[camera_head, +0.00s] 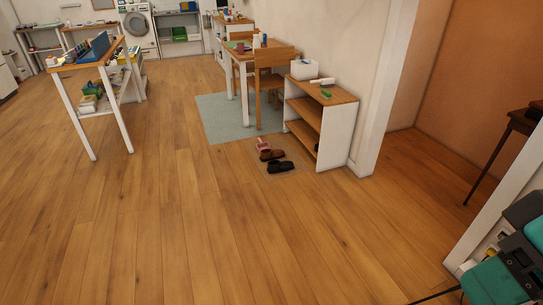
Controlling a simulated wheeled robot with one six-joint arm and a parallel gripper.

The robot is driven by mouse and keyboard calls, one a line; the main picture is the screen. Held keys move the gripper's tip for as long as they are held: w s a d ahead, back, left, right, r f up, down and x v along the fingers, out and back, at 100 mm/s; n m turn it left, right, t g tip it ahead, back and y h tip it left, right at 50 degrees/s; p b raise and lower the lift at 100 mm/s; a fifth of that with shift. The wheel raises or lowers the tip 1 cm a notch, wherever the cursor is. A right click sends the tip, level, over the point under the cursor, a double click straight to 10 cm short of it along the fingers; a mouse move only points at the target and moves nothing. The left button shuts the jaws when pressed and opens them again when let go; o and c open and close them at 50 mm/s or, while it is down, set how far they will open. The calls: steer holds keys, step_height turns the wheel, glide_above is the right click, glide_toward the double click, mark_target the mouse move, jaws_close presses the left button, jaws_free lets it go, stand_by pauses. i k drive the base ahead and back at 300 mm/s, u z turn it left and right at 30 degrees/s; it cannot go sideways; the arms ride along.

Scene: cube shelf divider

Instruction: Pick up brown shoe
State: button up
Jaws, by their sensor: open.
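A brown shoe (272,155) lies on the wooden floor, in front of the low shelf. A black shoe (281,167) lies just in front of it, close beside it. A small pinkish item (263,145), perhaps another shoe or slipper, lies just behind the brown shoe. My gripper does not show clearly in this view, and nothing is seen near the shoes.
The low white shelf (338,134) with wooden boards stands right of the shoes. A chair (272,84) and desk stand behind, on a grey-green rug (218,125). A white-legged table (88,118) is at left. Wide bare floor (190,220) lies in front.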

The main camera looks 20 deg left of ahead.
mark_target(272, 154)
steer(key=u, duration=0.35)
steer(key=k, duration=1)
steer(key=u, duration=1.25)
steer(key=i, duration=1.95)
steer(key=u, duration=0.25)
steer(key=i, duration=4.2)
steer(key=z, duration=0.75)
steer(key=i, duration=1.15)
steer(key=z, duration=1.75)
steer(key=i, duration=1)
steer(key=z, duration=0.8)
